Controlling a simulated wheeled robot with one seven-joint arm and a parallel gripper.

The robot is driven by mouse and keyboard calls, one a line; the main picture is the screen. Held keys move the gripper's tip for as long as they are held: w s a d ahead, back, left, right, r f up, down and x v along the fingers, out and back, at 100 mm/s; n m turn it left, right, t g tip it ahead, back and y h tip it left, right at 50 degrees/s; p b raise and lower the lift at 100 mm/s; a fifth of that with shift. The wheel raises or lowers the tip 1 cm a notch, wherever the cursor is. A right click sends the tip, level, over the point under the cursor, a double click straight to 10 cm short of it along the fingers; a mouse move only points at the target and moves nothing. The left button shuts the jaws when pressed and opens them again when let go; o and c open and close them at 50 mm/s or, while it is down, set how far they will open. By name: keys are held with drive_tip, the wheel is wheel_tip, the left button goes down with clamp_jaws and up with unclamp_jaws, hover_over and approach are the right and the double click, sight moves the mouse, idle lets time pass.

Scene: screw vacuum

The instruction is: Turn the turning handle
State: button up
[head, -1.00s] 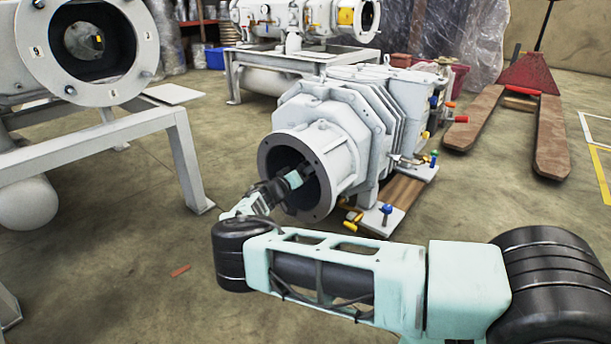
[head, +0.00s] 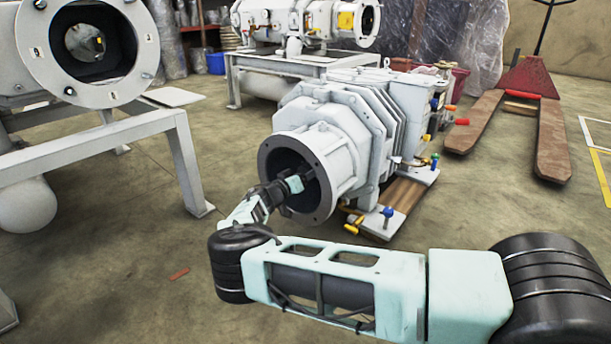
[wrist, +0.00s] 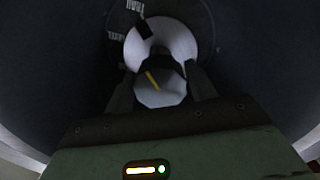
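The screw vacuum pump (head: 335,125) is a pale grey machine with a round open flange (head: 322,200) facing my arm. My gripper (head: 304,180) reaches into the dark flange opening. In the wrist view, my gripper's two dark fingers (wrist: 160,78) stand apart, on either side of a light grey, faceted end piece (wrist: 158,92) with a yellow mark, which seems to be the turning handle. A larger grey round part (wrist: 175,40) lies behind it, with a dark block at its upper left. Whether the fingers touch the end piece cannot be told. In the head view the handle is hidden.
A similar machine with a large flange (head: 147,60) stands on a grey metal frame (head: 182,160) at left. Another unit (head: 290,25) is at the back. A red pallet truck (head: 530,78) stands at right. Valves (head: 387,212) protrude beside the pump. The floor at front left is mostly clear.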

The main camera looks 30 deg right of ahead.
drive_tip(key=shift+o, duration=1.2)
drive_tip(key=shift+a+r, duration=0.1)
drive_tip(key=shift+a, duration=0.15)
drive_tip(key=p+v, duration=0.6)
drive_tip(key=v, duration=1.1)
drive_tip(key=shift+p, duration=0.35)
drive_tip(key=shift+d, duration=0.1)
